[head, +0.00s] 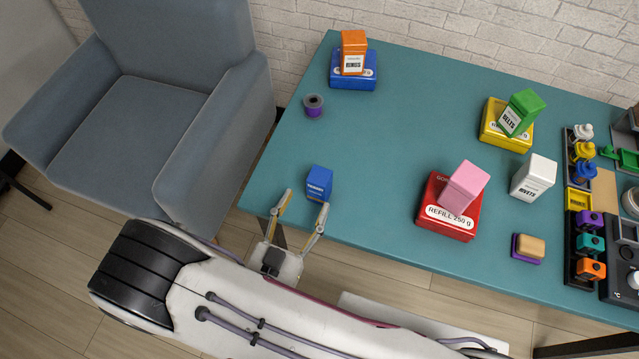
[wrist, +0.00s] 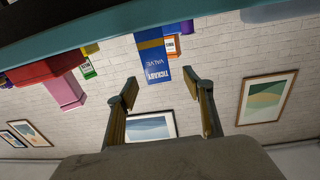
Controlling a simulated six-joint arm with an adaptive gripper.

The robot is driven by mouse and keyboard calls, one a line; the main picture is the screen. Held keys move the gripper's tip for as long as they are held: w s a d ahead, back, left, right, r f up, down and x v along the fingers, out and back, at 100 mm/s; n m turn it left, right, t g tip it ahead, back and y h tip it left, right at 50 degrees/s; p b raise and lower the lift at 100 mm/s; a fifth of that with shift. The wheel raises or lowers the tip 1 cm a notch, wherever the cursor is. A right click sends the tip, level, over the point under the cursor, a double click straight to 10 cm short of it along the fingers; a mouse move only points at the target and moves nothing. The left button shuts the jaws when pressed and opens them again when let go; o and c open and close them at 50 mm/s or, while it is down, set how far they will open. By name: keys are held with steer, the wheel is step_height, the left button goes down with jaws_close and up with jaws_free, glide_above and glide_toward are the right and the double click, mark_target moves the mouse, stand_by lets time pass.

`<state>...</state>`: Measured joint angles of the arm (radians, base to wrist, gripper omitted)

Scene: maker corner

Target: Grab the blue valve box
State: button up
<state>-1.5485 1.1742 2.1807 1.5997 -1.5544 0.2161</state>
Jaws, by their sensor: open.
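The blue valve box (head: 319,183) stands upright near the front left edge of the teal table, with white lettering on its face. It also shows in the wrist view (wrist: 153,60), upside down, ahead of the fingers and between them from side to side. My gripper (head: 305,200) is open and empty, just in front of the box at the table's edge. In the wrist view my gripper's two fingers (wrist: 164,85) are spread wide and apart from the box.
A purple spool (head: 313,105) stands behind the box. An orange box (head: 353,52) sits on a blue box (head: 367,77) at the back. The teal table (head: 385,135) is clear around the valve box.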

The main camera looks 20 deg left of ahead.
mark_target(315, 190)
steer(key=shift+d+r, duration=0.1)
steer(key=shift+d, duration=0.15)
steer(key=shift+w, duration=0.1)
steer(key=shift+w, duration=1.15)
steer(key=shift+w, duration=0.1)
steer(key=shift+w+d+f, duration=0.1)
steer(key=shift+w, duration=1.15)
steer(key=shift+w+d+f, duration=0.1)
steer(key=shift+w, duration=1.15)
steer(key=c, duration=1.2)
